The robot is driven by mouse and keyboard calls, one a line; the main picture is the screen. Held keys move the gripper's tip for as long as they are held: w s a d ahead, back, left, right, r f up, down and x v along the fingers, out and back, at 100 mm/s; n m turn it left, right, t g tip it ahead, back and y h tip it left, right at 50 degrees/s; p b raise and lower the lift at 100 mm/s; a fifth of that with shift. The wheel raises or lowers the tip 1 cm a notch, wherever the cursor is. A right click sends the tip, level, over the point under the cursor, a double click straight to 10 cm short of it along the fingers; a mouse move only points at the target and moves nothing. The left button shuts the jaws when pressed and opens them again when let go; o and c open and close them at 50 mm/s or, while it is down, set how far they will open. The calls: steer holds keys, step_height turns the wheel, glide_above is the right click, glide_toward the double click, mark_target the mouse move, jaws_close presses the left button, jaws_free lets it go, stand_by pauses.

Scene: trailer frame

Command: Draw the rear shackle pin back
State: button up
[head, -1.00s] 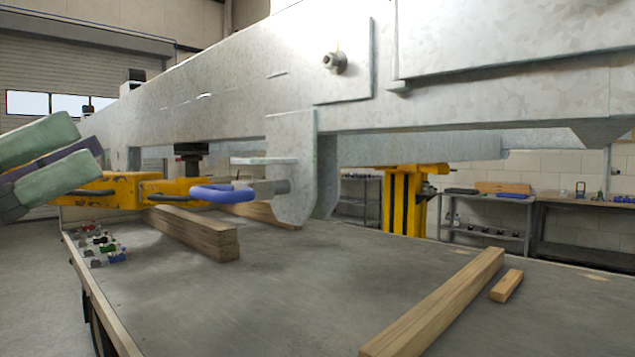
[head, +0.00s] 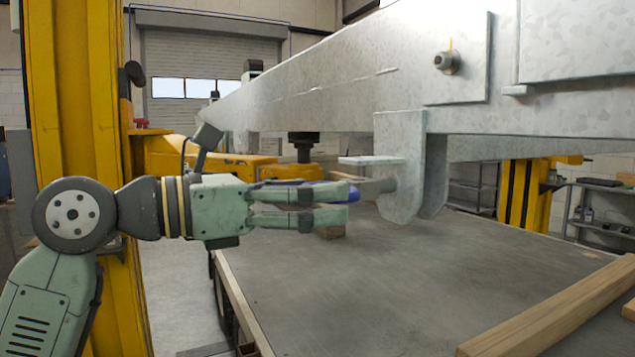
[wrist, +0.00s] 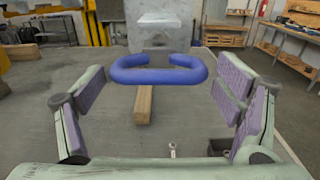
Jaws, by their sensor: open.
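The rear shackle pin (head: 382,185) is a grey rod in the galvanized hanger bracket (head: 402,150) below the trailer beam. Its blue loop handle (wrist: 158,76) faces my gripper in the wrist view. In the head view the handle (head: 338,190) is partly hidden by my gripper's fingers. My gripper (head: 348,204) is open, with fingers level and pointing at the bracket. In the wrist view, the handle lies between the two spread fingers, toward their tips, with a gap on each side. I cannot tell whether anything touches.
A pale plate (head: 370,160) juts out just above the pin. A yellow support arm (head: 205,158) stands behind my gripper. The grey bench top (head: 400,280) below is mostly clear, with a timber (head: 550,310) at the right and a wooden block (wrist: 144,105) under the handle.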

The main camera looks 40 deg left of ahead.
steer(key=shift+w+d, duration=0.2)
steer(key=shift+w, duration=0.25)
